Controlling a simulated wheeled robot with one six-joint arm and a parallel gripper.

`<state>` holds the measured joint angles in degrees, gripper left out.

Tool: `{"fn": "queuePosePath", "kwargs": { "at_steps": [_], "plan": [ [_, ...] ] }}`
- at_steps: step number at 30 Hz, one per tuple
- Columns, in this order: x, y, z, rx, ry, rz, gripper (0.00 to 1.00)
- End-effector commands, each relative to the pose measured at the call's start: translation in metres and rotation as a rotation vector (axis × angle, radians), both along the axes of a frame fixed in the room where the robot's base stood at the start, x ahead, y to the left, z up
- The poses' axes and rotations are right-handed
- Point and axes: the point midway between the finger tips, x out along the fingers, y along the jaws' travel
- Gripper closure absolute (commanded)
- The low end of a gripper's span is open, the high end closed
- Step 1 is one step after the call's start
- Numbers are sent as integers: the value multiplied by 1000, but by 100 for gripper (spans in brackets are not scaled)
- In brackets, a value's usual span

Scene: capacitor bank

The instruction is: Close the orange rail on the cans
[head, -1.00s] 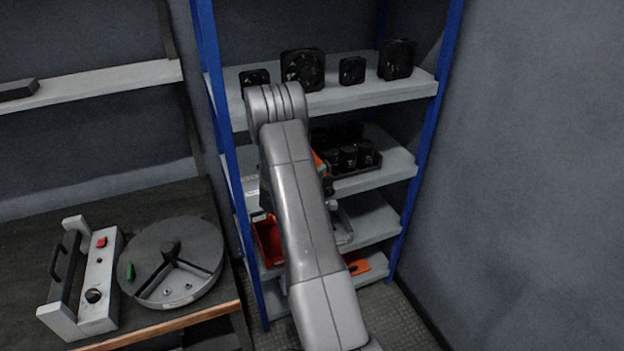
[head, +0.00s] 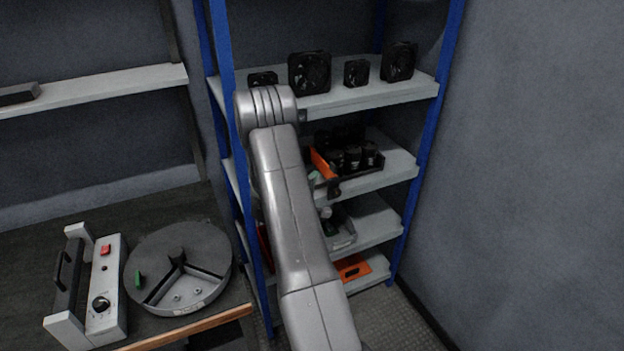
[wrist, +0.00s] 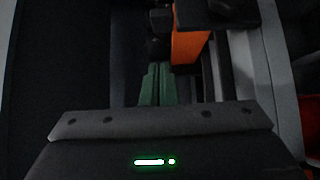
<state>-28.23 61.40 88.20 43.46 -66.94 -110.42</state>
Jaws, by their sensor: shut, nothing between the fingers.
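The orange rail (head: 322,165) shows at the left end of a dark tray on the middle shelf, angled toward the front. It also shows in the wrist view (wrist: 190,44), just ahead and to the right of my fingers. Black cans (head: 352,157) stand in the tray to the right of the rail; dark shapes at the top of the wrist view (wrist: 160,20) look like cans. My gripper (wrist: 157,84) has green fingers, shut together and empty, near the rail. Whether they touch it I cannot tell. In the head view my arm largely hides the gripper.
Blue posts (head: 222,80) frame the shelf unit. Black fans (head: 310,72) stand on the upper shelf (head: 405,92). A grey bin (head: 342,232) sits below the cans, and an orange item (head: 352,268) lies lower. A workbench with a round device (head: 180,262) is at left.

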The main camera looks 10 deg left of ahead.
Motion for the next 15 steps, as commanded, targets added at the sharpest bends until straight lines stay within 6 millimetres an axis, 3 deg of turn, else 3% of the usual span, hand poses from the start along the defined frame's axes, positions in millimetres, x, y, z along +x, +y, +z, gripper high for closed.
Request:
{"fn": "queuePosePath", "kwargs": {
  "at_steps": [15],
  "plan": [
    [-78, 16, -1, 1, 0, 2, 100]
  ]
}}
